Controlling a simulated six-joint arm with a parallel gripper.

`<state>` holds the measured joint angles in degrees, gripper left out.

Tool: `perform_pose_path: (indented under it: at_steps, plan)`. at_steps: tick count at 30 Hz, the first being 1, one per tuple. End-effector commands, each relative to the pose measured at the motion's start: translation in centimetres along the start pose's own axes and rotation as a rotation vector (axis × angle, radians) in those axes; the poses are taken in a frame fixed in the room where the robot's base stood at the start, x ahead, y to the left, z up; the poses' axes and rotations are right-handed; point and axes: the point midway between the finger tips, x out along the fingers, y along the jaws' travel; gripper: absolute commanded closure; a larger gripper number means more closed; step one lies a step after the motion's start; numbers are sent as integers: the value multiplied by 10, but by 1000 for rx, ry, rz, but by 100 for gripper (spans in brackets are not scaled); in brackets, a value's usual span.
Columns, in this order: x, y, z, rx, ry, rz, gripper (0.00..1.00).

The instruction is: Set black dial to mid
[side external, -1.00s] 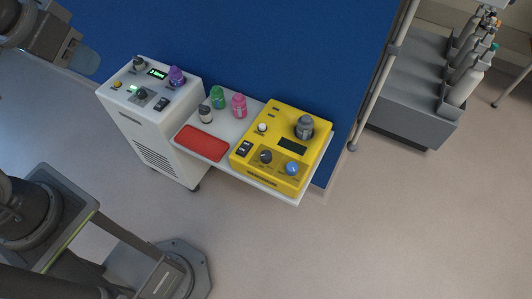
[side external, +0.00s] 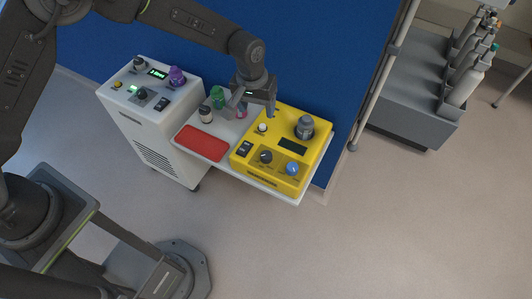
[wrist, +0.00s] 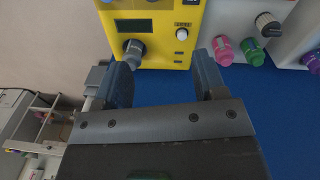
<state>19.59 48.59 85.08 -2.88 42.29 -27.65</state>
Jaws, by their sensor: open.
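A yellow device (side external: 249,166) carries a black dial (side external: 265,157) on its front panel, beside a blue dial (side external: 292,168). The dial's setting and labels are too small to read. The white cabinet (side external: 170,130) on the left also has a dark dial (side external: 141,94) on its top, so which one is the black dial is not certain. My gripper (side external: 255,108) is open and empty above the back left of the yellow device, apart from both dials. In the wrist view my gripper (wrist: 163,76) points near the device's back edge, where a white button (wrist: 182,34) shows.
A blue screen (side external: 210,45) rises behind.

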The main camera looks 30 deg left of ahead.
Motion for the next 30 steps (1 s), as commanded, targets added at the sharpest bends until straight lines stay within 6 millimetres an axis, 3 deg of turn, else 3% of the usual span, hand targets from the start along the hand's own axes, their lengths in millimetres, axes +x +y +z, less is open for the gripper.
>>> perform_pose_path:
  at_steps: [1, 3, 14, 24, 30]
  plan:
    - [22, 6, 3, -3, -18, -8, 35]
    - [42, 11, 5, -12, -30, -14, 35]
    - [85, 16, 10, -22, -46, -22, 35]
    - [154, 14, 13, -21, -46, -22, 35]
    - [186, 13, 14, -21, -46, -21, 35]
